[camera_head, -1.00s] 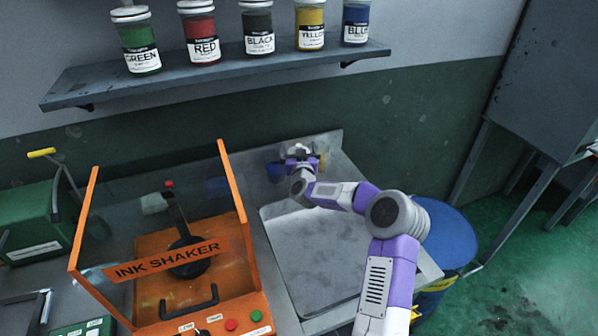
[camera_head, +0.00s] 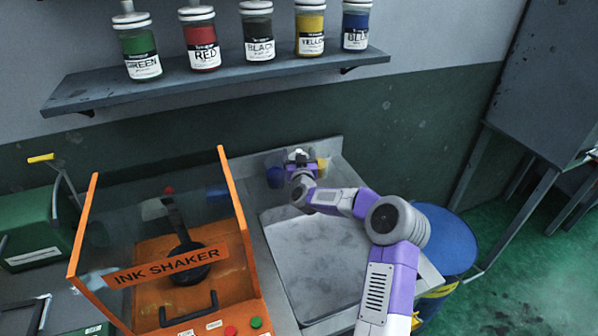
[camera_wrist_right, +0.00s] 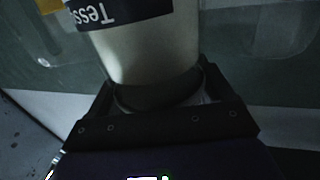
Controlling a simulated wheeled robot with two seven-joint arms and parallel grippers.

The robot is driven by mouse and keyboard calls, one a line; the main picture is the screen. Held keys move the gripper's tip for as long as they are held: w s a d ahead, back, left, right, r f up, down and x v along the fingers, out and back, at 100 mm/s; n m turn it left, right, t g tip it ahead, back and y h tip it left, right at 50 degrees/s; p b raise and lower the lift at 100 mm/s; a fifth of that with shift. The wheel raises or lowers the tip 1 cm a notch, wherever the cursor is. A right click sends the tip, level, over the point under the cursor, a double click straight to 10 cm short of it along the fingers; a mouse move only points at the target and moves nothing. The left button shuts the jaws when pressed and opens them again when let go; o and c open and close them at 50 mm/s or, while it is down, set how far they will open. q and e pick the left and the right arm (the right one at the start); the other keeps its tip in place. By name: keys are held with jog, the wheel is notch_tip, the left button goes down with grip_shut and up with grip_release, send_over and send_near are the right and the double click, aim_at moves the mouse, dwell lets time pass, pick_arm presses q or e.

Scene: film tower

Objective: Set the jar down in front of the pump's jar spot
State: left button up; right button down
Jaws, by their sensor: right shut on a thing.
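My right gripper (camera_head: 299,164) is over the back of the metal sink unit (camera_head: 255,240), close to its rear upstand. In the right wrist view it is shut on a pale jar (camera_wrist_right: 145,45) with a dark label, its lettering upside down and cut off by the frame. In the head view the jar is mostly hidden by the gripper and wrist. A blue item (camera_head: 275,177) and a yellow item (camera_head: 322,165) sit on either side of the gripper. I cannot make out the pump or its jar spot clearly. My left gripper is not in view.
The orange ink shaker (camera_head: 238,215) stands left of the sink. A wall shelf (camera_head: 215,78) holds several labelled ink jars above. A blue-topped drum (camera_head: 440,240) is at the right. The sink basin (camera_head: 315,260) looks empty.

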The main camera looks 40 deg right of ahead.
jog(key=shift+r, duration=0.1)
notch_tip(320, 180, up, 18)
jog(key=p, duration=0.5)
